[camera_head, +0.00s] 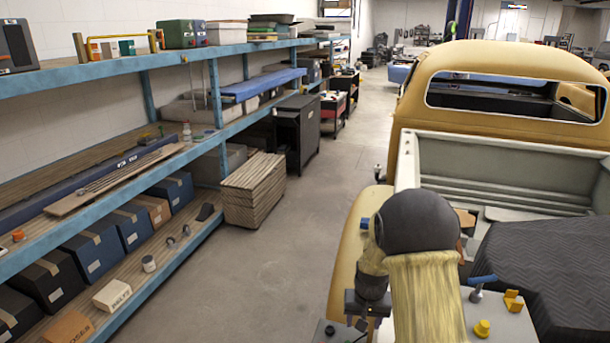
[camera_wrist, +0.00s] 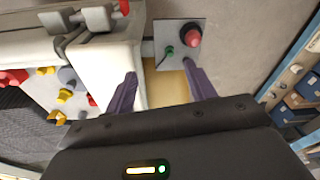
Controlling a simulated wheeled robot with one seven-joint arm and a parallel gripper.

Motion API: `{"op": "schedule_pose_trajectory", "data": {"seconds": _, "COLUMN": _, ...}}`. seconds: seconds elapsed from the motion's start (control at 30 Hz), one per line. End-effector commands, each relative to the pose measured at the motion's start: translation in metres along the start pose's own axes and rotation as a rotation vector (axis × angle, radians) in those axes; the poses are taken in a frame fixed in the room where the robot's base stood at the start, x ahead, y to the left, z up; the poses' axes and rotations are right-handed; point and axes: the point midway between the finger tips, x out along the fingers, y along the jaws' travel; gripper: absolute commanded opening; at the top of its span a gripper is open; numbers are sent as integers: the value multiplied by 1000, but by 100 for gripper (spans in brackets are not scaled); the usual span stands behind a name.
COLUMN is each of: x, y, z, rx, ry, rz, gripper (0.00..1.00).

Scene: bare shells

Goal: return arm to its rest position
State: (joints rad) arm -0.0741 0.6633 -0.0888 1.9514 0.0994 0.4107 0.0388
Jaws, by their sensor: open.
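My gripper (camera_wrist: 159,68) shows in the wrist view with its two dark purple fingers spread apart and nothing between them. Beyond the fingers is a grey plate (camera_wrist: 170,32) with a red knob and a green knob on it. I cannot tell whether the fingers touch anything. In the head view no gripper fingers can be made out. A dark rounded shape above a straw-coloured part fills the lower middle there, and I cannot tell for sure whether it is part of my arm.
A yellow pickup truck (camera_head: 505,60) stands at the right, with a dark ribbed cover (camera_head: 555,270) in its bed. Blue shelving (camera_head: 120,225) with boxes runs along the left. A wooden stack (camera_head: 253,190) stands by it. The concrete aisle (camera_head: 290,225) between is clear.

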Motion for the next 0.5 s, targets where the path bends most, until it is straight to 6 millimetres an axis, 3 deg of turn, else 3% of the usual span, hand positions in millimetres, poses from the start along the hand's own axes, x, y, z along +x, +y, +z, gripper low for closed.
{"op": "schedule_pose_trajectory", "data": {"seconds": 0.5, "x": 7, "y": 6, "z": 22, "rx": -6, "ry": 15, "rz": -8, "gripper": 55}}
